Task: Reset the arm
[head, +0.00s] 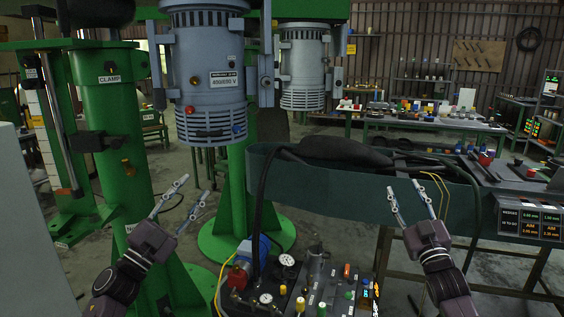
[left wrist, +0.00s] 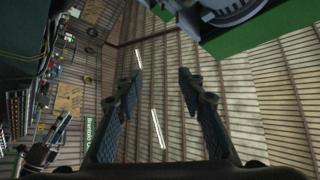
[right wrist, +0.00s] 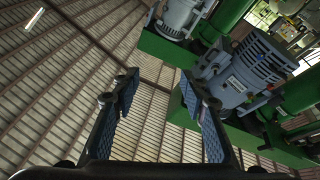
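My left gripper (head: 190,197) is open and empty in the head view, in front of the green column marked CLAMP and below the grey-blue motor. Its two fingers are spread apart in the left wrist view (left wrist: 160,85), with only wall and ceiling between them. My right gripper (head: 407,192) is open and empty, raised in front of the dark green bench side. Its fingers are also apart in the right wrist view (right wrist: 155,90), with nothing between them. Both arms come up from the bottom of the head view, hands pointing upward.
A grey-blue motor (head: 208,75) hangs at upper left, with a second motor (head: 302,68) behind. The green CLAMP column (head: 110,150) stands at left. A control panel with gauges (head: 287,268) sits low between my arms. A bench with tools (head: 500,185) is at right.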

